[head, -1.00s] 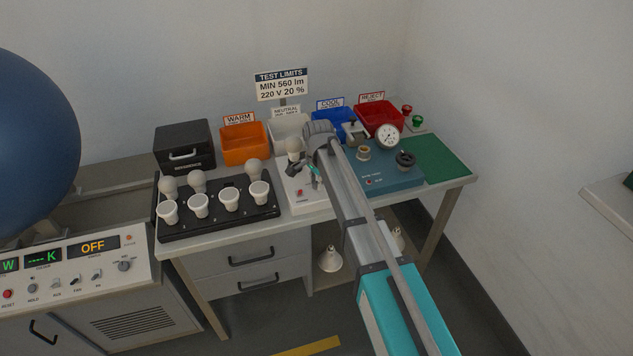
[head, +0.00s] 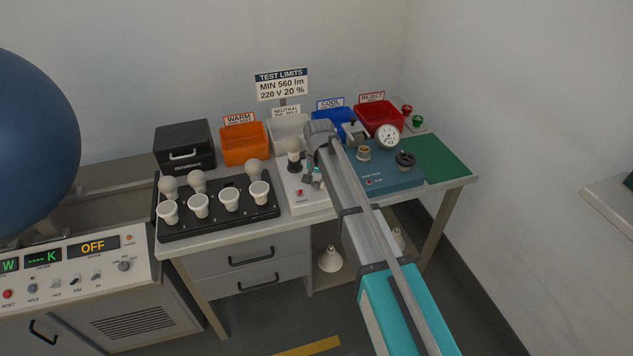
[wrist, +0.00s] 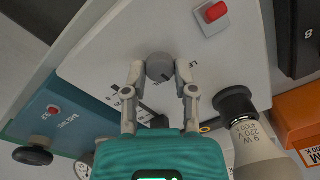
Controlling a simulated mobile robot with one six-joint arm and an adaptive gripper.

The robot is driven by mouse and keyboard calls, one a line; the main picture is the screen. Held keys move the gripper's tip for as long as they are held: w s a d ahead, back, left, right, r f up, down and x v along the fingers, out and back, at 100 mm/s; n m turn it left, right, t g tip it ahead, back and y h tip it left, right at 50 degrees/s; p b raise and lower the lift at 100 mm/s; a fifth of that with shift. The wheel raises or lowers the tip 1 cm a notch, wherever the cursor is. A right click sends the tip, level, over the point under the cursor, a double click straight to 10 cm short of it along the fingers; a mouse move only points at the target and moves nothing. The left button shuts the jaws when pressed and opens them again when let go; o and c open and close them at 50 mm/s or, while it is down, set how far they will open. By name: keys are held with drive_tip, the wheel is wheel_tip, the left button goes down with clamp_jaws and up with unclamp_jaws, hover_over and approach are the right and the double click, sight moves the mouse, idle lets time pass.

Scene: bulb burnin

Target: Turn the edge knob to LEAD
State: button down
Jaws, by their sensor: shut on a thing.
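The edge knob (wrist: 160,67) is a small round grey knob on the white panel of a tester box (head: 311,203). A dark mark and small print lie beside it, too small to read. My gripper (wrist: 159,73) is shut on the knob, with one fingertip on each side of it. In the head view my gripper (head: 313,176) is low over the box and hides the knob. Which marking the knob points to, I cannot tell.
A bulb (wrist: 261,146) stands in a black socket close beside my gripper. A red rocker switch (wrist: 215,12) is on the same panel. A black rack (head: 222,223) with several bulbs stands at the left, a blue unit (head: 391,180) at the right.

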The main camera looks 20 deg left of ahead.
drive_tip(key=n, duration=0.4)
drive_tip(key=shift+n, duration=0.4)
drive_tip(key=shift+c, duration=2)
unclamp_jaws()
